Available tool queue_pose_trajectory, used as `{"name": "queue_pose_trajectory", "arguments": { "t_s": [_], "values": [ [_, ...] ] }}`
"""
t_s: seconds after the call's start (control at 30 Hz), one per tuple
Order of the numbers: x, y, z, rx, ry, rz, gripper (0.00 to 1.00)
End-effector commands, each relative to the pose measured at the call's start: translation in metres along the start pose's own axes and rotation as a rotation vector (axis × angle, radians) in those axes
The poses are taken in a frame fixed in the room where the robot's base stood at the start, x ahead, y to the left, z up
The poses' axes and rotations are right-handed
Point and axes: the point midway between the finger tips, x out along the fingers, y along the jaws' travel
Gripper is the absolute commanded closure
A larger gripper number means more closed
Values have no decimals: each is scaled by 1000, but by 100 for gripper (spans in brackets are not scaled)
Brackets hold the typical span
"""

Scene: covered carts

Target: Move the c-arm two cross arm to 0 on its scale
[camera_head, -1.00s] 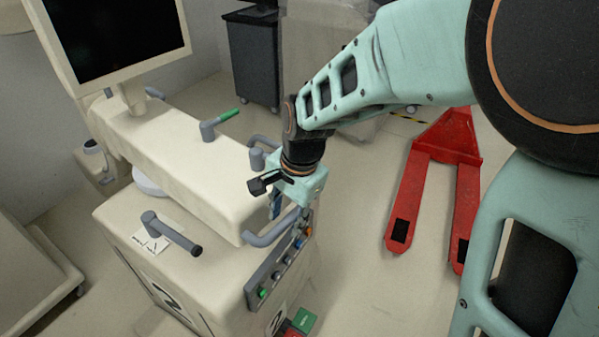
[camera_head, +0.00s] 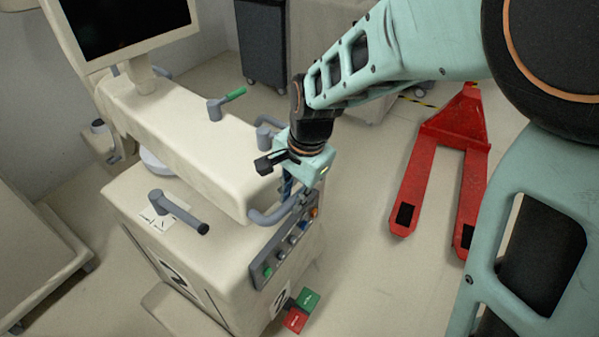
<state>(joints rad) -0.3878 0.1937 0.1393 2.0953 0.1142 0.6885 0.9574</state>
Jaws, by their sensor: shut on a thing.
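The c-arm two cart (camera_head: 215,262) is cream and bears a "2" on its front. Its cross arm (camera_head: 185,130) is the long cream beam on top, running from the monitor toward my gripper. A grey bar handle (camera_head: 262,216) curves from the beam's near end. My gripper (camera_head: 299,190) points down there and is shut on this handle; its fingertips are mostly hidden. A grey lever (camera_head: 180,212) lies on the cart top beside a white label (camera_head: 158,219) with dark marks, too small to read. I cannot make out the scale.
A button panel (camera_head: 285,250) and red and green pedals (camera_head: 302,311) are on the cart's right side. A red pallet jack (camera_head: 440,165) stands at right. Floor between is clear.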

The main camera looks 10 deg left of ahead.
Motion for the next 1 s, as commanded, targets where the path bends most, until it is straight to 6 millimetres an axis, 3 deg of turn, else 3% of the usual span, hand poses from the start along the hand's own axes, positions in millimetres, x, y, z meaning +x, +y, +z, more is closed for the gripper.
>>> {"name": "queue_pose_trajectory", "arguments": {
  "t_s": [0.4, 1.0],
  "values": [
    [-2, -4, -43, -64, -1, -3, 100],
    [-3, -4, -63, -104, -4, -6, 100]
  ]
}}
